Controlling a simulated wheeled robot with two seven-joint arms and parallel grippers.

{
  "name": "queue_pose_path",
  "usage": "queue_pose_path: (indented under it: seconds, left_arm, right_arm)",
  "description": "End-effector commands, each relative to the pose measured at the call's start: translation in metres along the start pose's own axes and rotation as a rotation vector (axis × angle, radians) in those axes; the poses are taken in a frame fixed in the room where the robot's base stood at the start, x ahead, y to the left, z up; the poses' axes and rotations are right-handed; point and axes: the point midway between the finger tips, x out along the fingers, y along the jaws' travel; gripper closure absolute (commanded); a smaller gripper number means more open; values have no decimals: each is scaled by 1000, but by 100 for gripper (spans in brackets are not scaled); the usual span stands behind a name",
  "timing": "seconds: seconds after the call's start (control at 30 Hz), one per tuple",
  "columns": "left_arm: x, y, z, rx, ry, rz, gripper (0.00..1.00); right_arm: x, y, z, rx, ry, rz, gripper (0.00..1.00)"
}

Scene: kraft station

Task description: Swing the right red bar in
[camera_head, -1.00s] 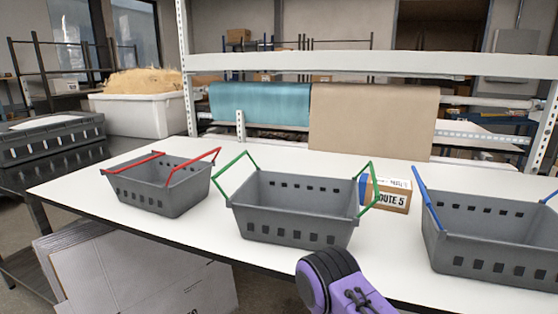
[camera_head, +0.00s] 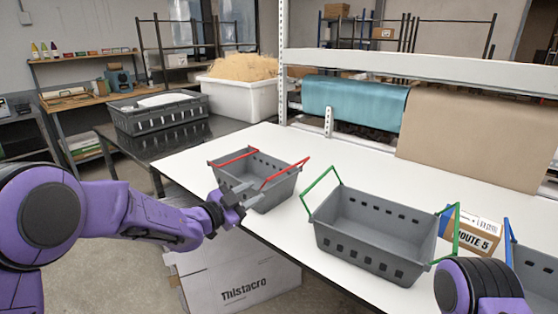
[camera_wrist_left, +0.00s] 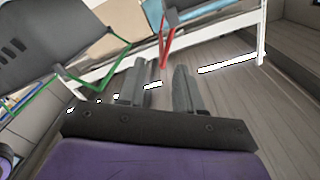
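The grey basket with red bars (camera_head: 250,170) stands near the left end of the white table. Its right red bar (camera_head: 286,173) sticks up and outward over the right side. Its left red bar (camera_head: 234,157) lies low near the left rim. My left gripper (camera_head: 243,199) is at the basket's front side, below and left of the right bar. In the left wrist view its two fingers (camera_wrist_left: 160,86) are apart with nothing between them, and a red bar (camera_wrist_left: 163,42) shows beyond them. My right gripper is out of view; only part of that arm shows at lower right.
A grey basket with green bars (camera_head: 372,235) stands to the right, with a ROUTE 5 box (camera_head: 474,232) behind it. A blue-barred basket (camera_head: 530,265) is cut off at the right edge. A black side table with a grey crate (camera_head: 160,120) is at left.

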Motion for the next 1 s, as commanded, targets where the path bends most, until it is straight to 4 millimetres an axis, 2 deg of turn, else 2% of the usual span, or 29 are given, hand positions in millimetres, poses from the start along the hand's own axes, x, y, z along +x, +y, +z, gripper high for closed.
queue_pose_path:
  seconds: [0.03,0.1,0.17,0.4,0.53,0.7,0.93,0.97,1.0]
  left_arm:
    - [3,-6,-11,29,15,5,65]
    - [10,-8,-15,47,22,10,65]
    - [18,-8,-16,49,22,12,65]
    - [73,-8,-18,44,23,10,65]
    - [95,-7,-16,44,22,11,65]
    - [107,-6,-15,41,21,9,65]
    - [108,-5,-14,41,21,9,65]
    - [108,-5,-14,41,21,9,68]
    - [108,-5,-14,41,21,9,81]
  right_arm:
    - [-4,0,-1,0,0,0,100]
    - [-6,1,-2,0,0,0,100]
    - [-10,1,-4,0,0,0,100]
    - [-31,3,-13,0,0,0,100]
    - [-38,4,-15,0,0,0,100]
    - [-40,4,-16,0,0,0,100]
    - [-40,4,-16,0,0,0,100]
    - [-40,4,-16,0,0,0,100]
    - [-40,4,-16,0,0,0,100]
